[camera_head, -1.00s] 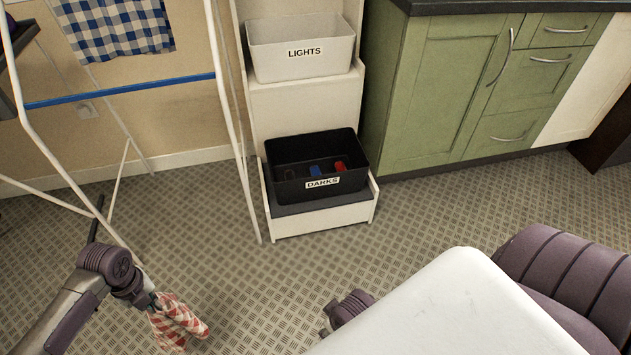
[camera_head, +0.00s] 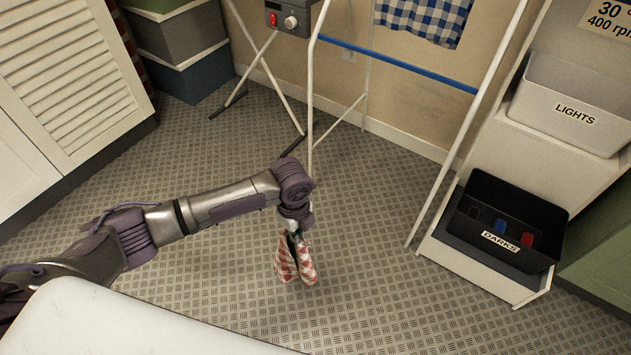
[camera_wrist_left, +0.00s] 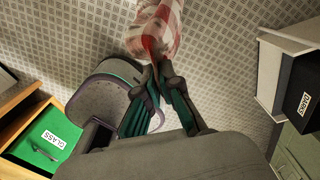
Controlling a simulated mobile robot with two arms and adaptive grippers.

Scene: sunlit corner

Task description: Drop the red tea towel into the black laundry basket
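The red tea towel (camera_head: 296,262), red-and-white checked, hangs from my left gripper (camera_head: 293,232) above the floor in the head view. In the left wrist view the towel (camera_wrist_left: 153,32) is pinched between the fingertips of the left gripper (camera_wrist_left: 158,68). The black laundry basket (camera_head: 467,208), labelled DARKS, sits on the lowest shelf at the right, apart from the towel. Small blue and red items show inside it. The black basket also appears at the right edge of the left wrist view (camera_wrist_left: 298,75). My right gripper is not seen in the current frames.
A light grey LIGHTS bin (camera_head: 570,105) stands on the shelf above the black basket. A white drying rack with a blue bar (camera_head: 400,65) and a blue checked cloth (camera_head: 425,18) stands left of the shelves. Open patterned floor (camera_head: 370,230) lies between towel and basket. A green GLASS box (camera_wrist_left: 45,135) shows lower left.

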